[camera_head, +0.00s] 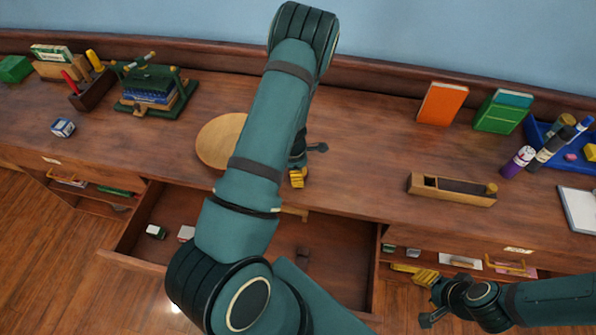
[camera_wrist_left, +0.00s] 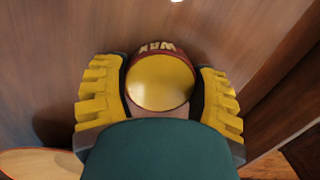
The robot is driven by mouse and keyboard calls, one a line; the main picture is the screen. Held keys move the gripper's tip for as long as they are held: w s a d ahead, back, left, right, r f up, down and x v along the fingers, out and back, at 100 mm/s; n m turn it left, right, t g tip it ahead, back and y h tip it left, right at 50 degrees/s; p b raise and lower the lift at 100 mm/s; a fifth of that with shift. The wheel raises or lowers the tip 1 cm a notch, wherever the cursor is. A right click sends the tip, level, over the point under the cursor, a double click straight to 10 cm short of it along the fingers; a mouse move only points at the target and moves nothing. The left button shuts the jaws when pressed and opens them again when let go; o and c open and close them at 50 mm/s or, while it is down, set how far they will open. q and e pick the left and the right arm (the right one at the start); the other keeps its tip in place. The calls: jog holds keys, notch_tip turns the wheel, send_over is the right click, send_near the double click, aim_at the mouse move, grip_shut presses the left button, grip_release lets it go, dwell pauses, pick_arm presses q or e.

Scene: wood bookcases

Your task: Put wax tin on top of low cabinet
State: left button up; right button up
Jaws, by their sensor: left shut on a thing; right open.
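The wax tin (camera_wrist_left: 160,82) has a gold round top and a dark red side with "WAX" lettering. It sits between the yellow fingers of my left gripper (camera_wrist_left: 160,95), which is shut on it. In the head view my left gripper (camera_head: 297,178) is over the front part of the wooden low cabinet's top (camera_head: 360,150), right of a round wooden board; its arm hides the tin there. I cannot tell whether the tin touches the top. My right gripper (camera_head: 413,273) is open and empty, low in front of the cabinet's right side.
An open drawer (camera_head: 340,265) with small items juts out below the top. The centre-right surface is clear.

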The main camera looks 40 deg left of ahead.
pick_arm(q)
jog(key=o, duration=1.3)
jog(key=shift+r+p, duration=0.2)
jog(key=shift+p, duration=0.1)
jog(key=r+p, duration=0.1)
jog(key=r, duration=0.7)
jog(key=a+r+p, duration=0.1)
jog(key=r, duration=0.3)
jog(key=shift+s+p, duration=0.3)
jog(key=shift+s, duration=0.1)
jog(key=s+d+f+m, duration=0.3)
jog(key=d+m, duration=0.3)
jog(key=d, duration=0.1)
jog(key=s+d+f+m, duration=0.3)
jog(key=d+m, duration=0.4)
jog(key=d+m+h, duration=0.1)
jog(key=d+m, duration=0.2)
jog(key=d, duration=0.1)
jog(key=d+r+m+t+h, duration=0.1)
jog(key=d+m, duration=0.3)
jog(key=d, duration=0.1)
jog(key=s+d+r+m+h, duration=0.1)
jog(key=d+m, duration=0.3)
jog(key=shift+s+d+r, duration=0.1)
jog(key=shift+d+r, duration=0.05)
jog(key=shift+d, duration=0.2)
